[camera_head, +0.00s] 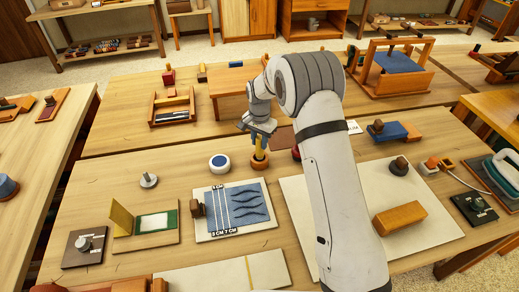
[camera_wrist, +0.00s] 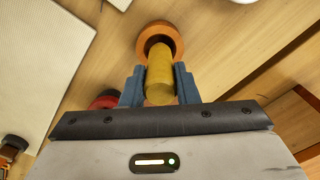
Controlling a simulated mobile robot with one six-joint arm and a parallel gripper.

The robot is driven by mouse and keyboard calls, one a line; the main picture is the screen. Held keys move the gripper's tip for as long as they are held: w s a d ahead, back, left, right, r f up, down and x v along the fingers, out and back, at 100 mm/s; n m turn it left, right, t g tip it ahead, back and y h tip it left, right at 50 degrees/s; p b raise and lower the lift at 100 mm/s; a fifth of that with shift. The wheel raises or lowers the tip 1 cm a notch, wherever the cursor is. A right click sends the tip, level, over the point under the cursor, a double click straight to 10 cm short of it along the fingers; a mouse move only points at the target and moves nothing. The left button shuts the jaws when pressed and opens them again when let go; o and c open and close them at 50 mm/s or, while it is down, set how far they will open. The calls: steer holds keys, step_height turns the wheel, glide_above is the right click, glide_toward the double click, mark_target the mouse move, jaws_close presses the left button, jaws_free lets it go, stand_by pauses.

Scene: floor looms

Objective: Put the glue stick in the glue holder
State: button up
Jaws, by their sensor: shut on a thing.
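The glue stick is a yellow cylinder (camera_wrist: 160,78), held between the two blue-grey fingers of my gripper (camera_wrist: 160,88) in the wrist view. Its far end reaches into the opening of the glue holder, an orange-brown round ring (camera_wrist: 174,32). In the head view the yellow stick (camera_head: 259,145) stands roughly upright below my gripper (camera_head: 259,128), over or in the holder (camera_head: 259,163). How deep the stick sits is hidden. My gripper is shut on the stick.
A white round container with a blue top (camera_head: 219,163) stands left of the holder. A red round thing (camera_wrist: 106,99) is close beside my left finger in the wrist view. A pale mat (camera_head: 430,230) lies right.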

mark_target(259, 146)
steer(key=shift+a+f, duration=0.1)
steer(key=shift+f, duration=1.2)
steer(key=shift+f+b, duration=0.2)
steer(key=shift+b, duration=0.2)
steer(key=o, duration=1)
steer(key=shift+c, duration=0.2)
step_height(259, 146, up, 13)
steer(key=p, duration=0.6)
steer(key=shift+f, duration=0.2)
